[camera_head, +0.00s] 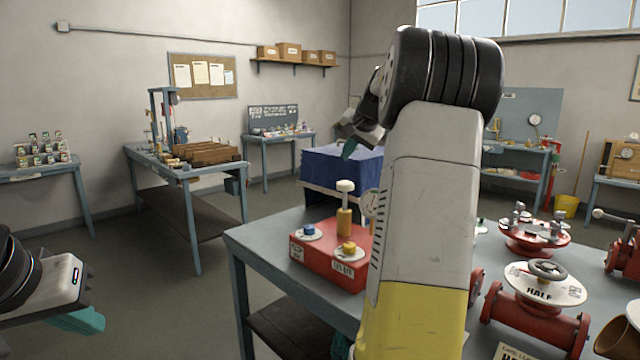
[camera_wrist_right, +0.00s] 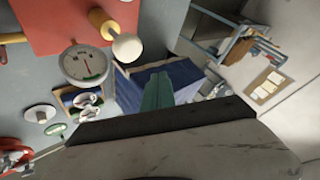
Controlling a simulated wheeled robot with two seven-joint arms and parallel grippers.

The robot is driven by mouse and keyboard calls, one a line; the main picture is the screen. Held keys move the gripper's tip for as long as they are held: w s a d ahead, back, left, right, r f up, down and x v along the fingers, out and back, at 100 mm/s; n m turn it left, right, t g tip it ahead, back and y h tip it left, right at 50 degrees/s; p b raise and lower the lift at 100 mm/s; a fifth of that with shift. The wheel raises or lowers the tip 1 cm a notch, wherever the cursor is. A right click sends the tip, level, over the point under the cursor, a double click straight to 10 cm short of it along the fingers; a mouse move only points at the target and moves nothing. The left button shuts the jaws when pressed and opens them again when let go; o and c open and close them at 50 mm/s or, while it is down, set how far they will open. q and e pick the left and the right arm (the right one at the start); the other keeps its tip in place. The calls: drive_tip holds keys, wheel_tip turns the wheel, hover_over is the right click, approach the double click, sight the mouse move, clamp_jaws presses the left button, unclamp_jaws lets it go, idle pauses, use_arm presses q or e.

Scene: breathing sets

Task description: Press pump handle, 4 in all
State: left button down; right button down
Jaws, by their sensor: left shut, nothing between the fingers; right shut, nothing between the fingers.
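The pump is a red box (camera_head: 324,262) on the grey-blue table, with a yellow upright cylinder (camera_head: 344,220) on it. Its handle is a white knob (camera_head: 345,186) on a thin rod, standing raised above the cylinder. The knob (camera_wrist_right: 127,47) also shows in the right wrist view. My right gripper (camera_head: 349,149) is shut and empty, in the air above the knob and apart from it; its teal fingers (camera_wrist_right: 157,91) show in the wrist view. My left gripper (camera_head: 84,320) is shut and empty at the lower left, away from the table.
A round dial gauge (camera_wrist_right: 86,65) stands beside the pump, partly hidden by my right arm in the head view. Blue (camera_head: 309,231) and yellow (camera_head: 348,248) buttons sit on the box. Red valve parts (camera_head: 537,300) crowd the table's right. A blue-covered stand (camera_head: 340,168) is behind.

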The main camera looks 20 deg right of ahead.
sight(347, 183)
drive_tip(key=shift+r, duration=0.1)
idle(0.4)
wheel_tip(347, 183, up, 4)
drive_tip(key=shift+f, duration=0.2)
drive_tip(key=shift+f, duration=0.1)
idle(0.3)
drive_tip(key=shift+f, duration=4.3)
drive_tip(key=shift+f, duration=0.1)
drive_tip(key=shift+f, duration=0.3)
